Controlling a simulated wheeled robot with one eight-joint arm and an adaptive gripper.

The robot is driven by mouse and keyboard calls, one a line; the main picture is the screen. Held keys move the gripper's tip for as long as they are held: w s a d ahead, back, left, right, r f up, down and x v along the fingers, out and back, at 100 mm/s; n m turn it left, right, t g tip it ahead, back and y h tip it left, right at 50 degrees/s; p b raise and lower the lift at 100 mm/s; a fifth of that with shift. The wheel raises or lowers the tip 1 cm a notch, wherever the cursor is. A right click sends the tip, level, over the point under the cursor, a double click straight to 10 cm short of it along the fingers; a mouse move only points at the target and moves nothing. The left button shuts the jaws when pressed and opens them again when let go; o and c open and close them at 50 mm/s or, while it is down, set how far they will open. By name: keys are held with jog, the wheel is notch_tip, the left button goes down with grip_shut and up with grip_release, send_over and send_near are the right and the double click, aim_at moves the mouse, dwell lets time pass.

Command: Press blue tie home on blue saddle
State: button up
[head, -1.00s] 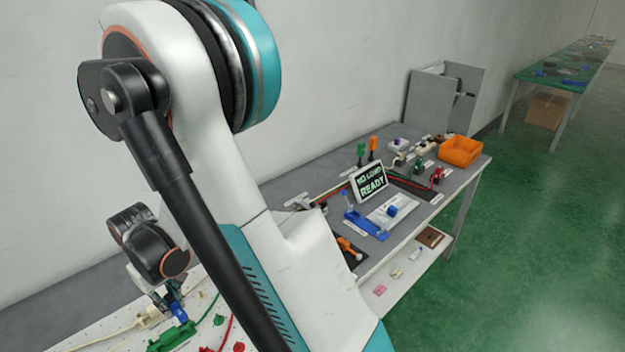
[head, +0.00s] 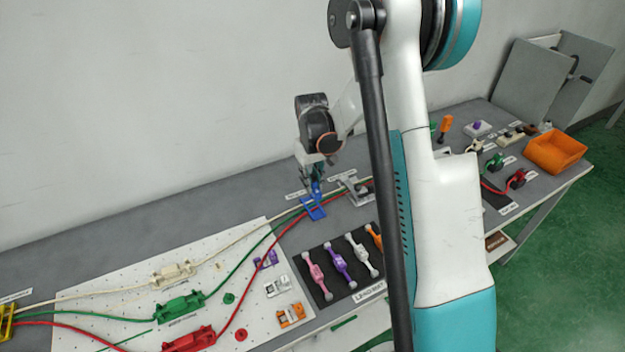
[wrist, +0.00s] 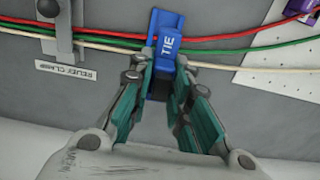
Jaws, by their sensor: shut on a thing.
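The blue tie (wrist: 168,44), marked TIE, is between the fingertips of my gripper (wrist: 168,72), which is shut on it. In the head view my gripper (head: 316,178) points down at the blue saddle (head: 313,210) at the back of the bench. In the wrist view the saddle (wrist: 154,22) shows as a blue plate behind the tie. Red, green and white cables (wrist: 105,40) run across at the saddle, passing behind the tie. The tie is over the saddle; whether it touches or is seated cannot be told.
A grey relief clamp (wrist: 55,22) stands beside the saddle. A white pegboard (head: 130,285) with cable fixtures lies at the left. A dark mat (head: 335,265) with several coloured links lies in front. An orange bin (head: 556,151) stands at the far right.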

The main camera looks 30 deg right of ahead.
jog(key=shift+f+b, duration=1.35)
jog(key=shift+f, duration=0.2)
jog(key=shift+f, duration=0.1)
jog(key=shift+f+b, duration=0.35)
jog(key=shift+b, duration=0.15)
jog(key=shift+f+b, duration=0.35)
jog(key=shift+f, duration=0.05)
dwell(0.4)
jog(key=shift+f+b, duration=0.3)
jog(key=shift+f, duration=0.05)
jog(key=shift+f+b, duration=0.4)
jog(key=shift+f, duration=0.05)
jog(key=shift+f+b, duration=0.3)
jog(key=shift+f, duration=0.05)
